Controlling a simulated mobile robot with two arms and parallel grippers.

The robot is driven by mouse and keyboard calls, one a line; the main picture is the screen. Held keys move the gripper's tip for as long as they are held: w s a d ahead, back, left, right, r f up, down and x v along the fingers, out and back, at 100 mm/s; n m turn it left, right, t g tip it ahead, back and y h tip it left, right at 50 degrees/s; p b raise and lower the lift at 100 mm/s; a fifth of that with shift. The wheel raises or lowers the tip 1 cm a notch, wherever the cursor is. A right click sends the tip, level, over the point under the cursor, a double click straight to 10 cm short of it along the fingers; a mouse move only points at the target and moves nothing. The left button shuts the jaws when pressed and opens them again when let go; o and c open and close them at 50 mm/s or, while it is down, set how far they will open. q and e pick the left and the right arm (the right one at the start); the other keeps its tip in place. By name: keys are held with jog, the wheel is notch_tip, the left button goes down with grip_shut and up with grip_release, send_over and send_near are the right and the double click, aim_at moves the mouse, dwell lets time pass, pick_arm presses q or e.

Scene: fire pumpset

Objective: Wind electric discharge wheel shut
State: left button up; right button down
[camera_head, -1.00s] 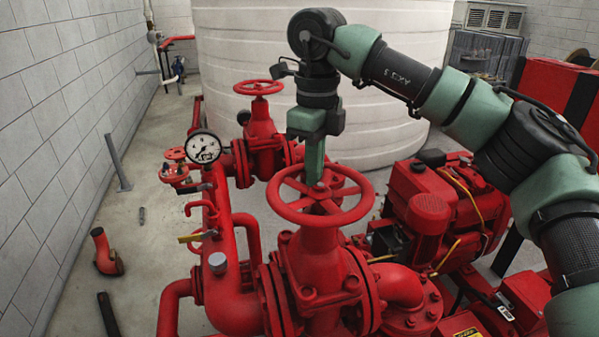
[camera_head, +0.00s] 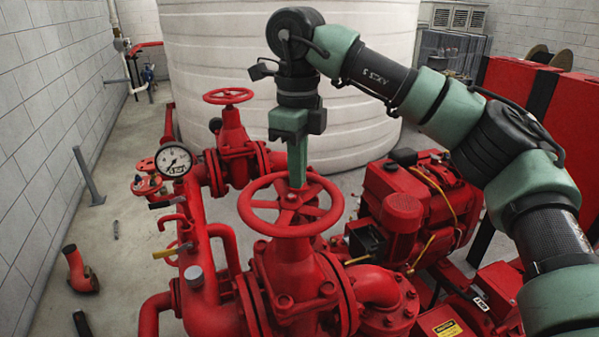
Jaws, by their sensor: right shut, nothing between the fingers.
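A large red handwheel (camera_head: 247,207) with spokes sits level on top of the nearest red valve (camera_head: 292,268), in the middle of the view. I cannot tell from a label whether it is the electric discharge wheel. My right gripper (camera_head: 297,183) points straight down over this wheel, its fingers shut with nothing between them. The fingertips cover part of the far rim and end just behind the hub, among the spokes. I cannot tell whether they touch the wheel. A second, smaller red handwheel (camera_head: 228,96) stands on a valve farther back. My left gripper is not in view.
A pressure gauge (camera_head: 174,160) and a yellow-handled lever (camera_head: 172,250) are left of the near valve. A red engine (camera_head: 395,205) stands close on the right, below my right arm. A big white tank (camera_head: 330,70) is behind.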

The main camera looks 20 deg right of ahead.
notch_tip(320, 180, up, 6)
jog(key=p, duration=0.4)
dwell(0.4)
